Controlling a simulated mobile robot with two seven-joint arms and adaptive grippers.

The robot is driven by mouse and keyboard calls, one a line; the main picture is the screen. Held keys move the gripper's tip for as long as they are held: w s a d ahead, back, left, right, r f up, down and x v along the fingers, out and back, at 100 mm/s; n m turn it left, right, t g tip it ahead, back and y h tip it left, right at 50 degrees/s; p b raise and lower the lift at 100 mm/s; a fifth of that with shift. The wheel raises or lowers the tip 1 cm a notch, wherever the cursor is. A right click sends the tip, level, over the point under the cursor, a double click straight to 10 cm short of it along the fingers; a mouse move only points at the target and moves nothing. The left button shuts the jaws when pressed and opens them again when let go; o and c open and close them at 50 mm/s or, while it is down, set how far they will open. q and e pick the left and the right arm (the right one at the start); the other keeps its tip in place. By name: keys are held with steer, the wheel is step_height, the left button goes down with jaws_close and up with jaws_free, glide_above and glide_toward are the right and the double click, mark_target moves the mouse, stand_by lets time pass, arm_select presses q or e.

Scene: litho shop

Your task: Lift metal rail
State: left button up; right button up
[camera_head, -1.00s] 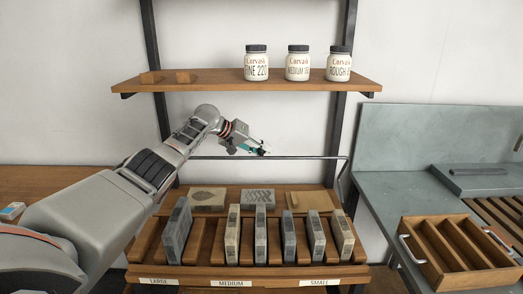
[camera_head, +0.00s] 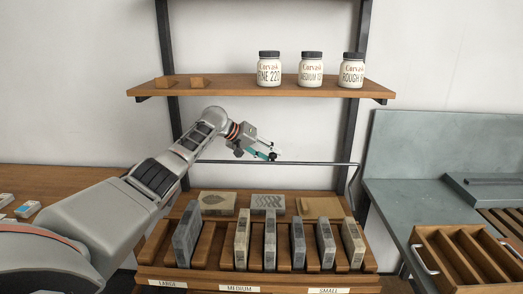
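The metal rail (camera_head: 320,163) is a thin grey bar running across the rack between its dark uprights. Its right end bends downward near the right upright. My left gripper (camera_head: 273,153) reaches in from the left and is at the middle of the rail, with its fingertips just above or at the bar. The fingers are small and seen from the side, so I cannot tell whether they touch the rail or how far they are apart. My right gripper is not in view.
A wooden shelf (camera_head: 230,88) with several jars is above the arm. Below the rail, a slotted wooden rack (camera_head: 205,245) holds upright stone slabs, with flat blocks behind. At right are a grey stone sink (camera_head: 395,195) and a slotted wooden tray (camera_head: 430,240).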

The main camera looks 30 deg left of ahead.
arm_select(q)
steer(key=shift+v, duration=2.8)
